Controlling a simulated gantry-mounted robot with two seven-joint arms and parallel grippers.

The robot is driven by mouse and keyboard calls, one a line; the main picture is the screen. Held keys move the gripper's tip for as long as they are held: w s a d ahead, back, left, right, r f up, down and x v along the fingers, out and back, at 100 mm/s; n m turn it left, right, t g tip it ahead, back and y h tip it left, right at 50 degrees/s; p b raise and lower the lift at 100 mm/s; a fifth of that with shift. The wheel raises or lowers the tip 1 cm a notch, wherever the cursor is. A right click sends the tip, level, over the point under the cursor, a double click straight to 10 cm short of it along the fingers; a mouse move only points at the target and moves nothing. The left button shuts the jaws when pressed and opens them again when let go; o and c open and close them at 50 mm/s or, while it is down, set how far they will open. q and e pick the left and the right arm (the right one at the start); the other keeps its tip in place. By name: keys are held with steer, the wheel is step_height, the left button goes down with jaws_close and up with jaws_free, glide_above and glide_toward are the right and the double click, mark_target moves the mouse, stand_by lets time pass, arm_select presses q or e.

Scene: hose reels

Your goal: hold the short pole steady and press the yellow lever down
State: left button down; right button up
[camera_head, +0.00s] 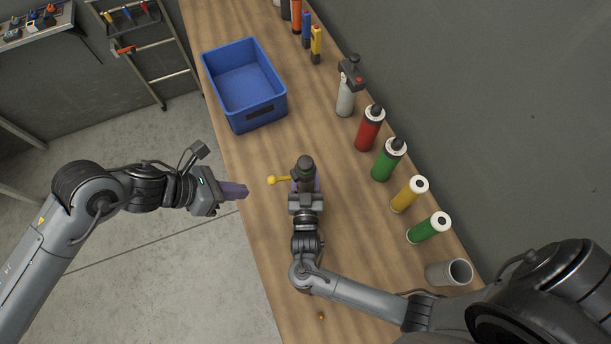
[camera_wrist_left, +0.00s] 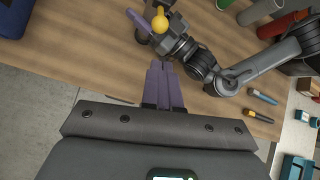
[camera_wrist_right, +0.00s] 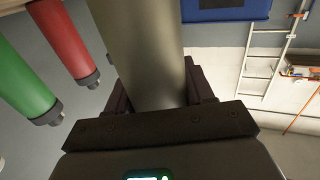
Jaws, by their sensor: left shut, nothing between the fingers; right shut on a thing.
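The short pole (camera_head: 305,163) stands upright on the wooden bench, with a dark top. The yellow lever (camera_head: 279,180) sticks out from it to the left, ending in a round knob; the knob also shows in the left wrist view (camera_wrist_left: 159,23). My right gripper (camera_head: 305,184) is shut on the pole, one purple finger on each side. In the right wrist view the olive-grey pole (camera_wrist_right: 145,50) fills the space between the fingers. My left gripper (camera_head: 240,190) is shut and empty, left of the lever and apart from it, near the bench's edge.
A blue crate (camera_head: 243,83) stands on the bench beyond the pole. Several coloured cylinders, such as a red one (camera_head: 368,130), and a grey cup (camera_head: 448,272) line the wall side. A small orange object (camera_head: 321,316) lies at the near end. Bench around the lever is clear.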

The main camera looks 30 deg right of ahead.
arm_select(q)
steer(key=d+r+m+t+y, duration=0.1)
steer(key=d+r+m+y, duration=0.15)
steer(key=d+r, duration=0.55)
glide_above(269, 178)
steer(key=shift+n, duration=0.35)
steer(key=shift+d+f, duration=0.1)
steer(key=shift+f, duration=2.35)
steer(key=shift+f, duration=0.1)
steer(key=shift+f, duration=3.25)
steer(key=shift+r, duration=0.15)
steer(key=shift+r, duration=4.25)
